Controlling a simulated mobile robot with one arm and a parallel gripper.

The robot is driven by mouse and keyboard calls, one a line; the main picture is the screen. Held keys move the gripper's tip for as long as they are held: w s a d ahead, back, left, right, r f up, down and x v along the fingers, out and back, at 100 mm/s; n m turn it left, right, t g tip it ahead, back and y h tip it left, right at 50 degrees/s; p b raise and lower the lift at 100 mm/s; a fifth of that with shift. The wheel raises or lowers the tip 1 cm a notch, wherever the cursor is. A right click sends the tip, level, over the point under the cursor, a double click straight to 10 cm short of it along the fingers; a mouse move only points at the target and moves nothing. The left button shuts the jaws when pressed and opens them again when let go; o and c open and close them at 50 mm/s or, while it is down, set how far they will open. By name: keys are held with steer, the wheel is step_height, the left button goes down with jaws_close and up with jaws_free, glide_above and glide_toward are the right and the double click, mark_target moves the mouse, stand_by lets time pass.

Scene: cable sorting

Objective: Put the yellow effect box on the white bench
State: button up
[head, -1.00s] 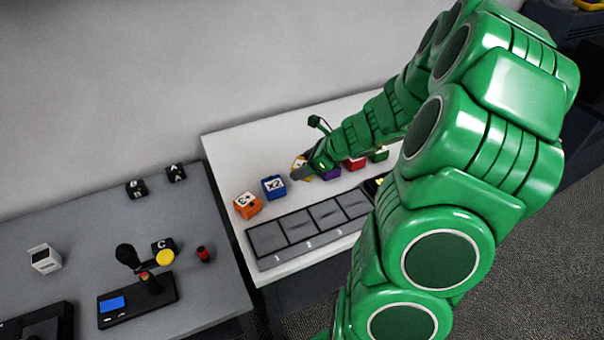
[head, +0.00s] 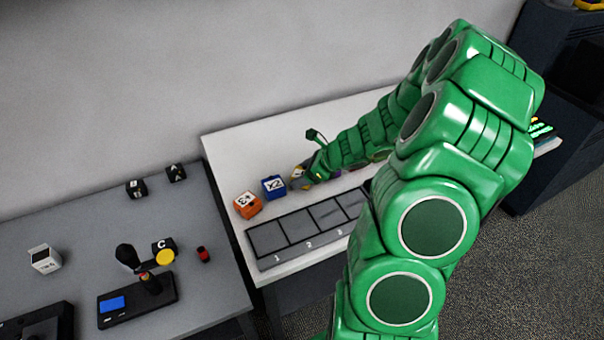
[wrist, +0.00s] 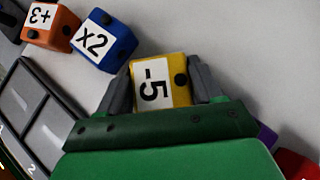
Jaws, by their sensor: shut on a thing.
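The yellow effect box (wrist: 178,69), marked "-5", sits between the two fingers of my gripper (wrist: 160,85) in the wrist view, and they are shut on it. In the head view my gripper (head: 300,176) is over the white bench (head: 235,146), and my arm hides most of the box. I cannot tell whether the box touches the bench or is held just above it.
A blue "x2" box (head: 273,187) and an orange "+3" box (head: 247,205) stand to the left of my gripper. A purple box (wrist: 266,135) and a red box (wrist: 297,165) show at lower right. A grey slotted tray (head: 290,246) lies in front. A grey table (head: 215,270) stands left.

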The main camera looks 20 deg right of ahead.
steer(key=shift+f, duration=0.1)
steer(key=o, duration=1.2)
steer(key=shift+o, duration=0.2)
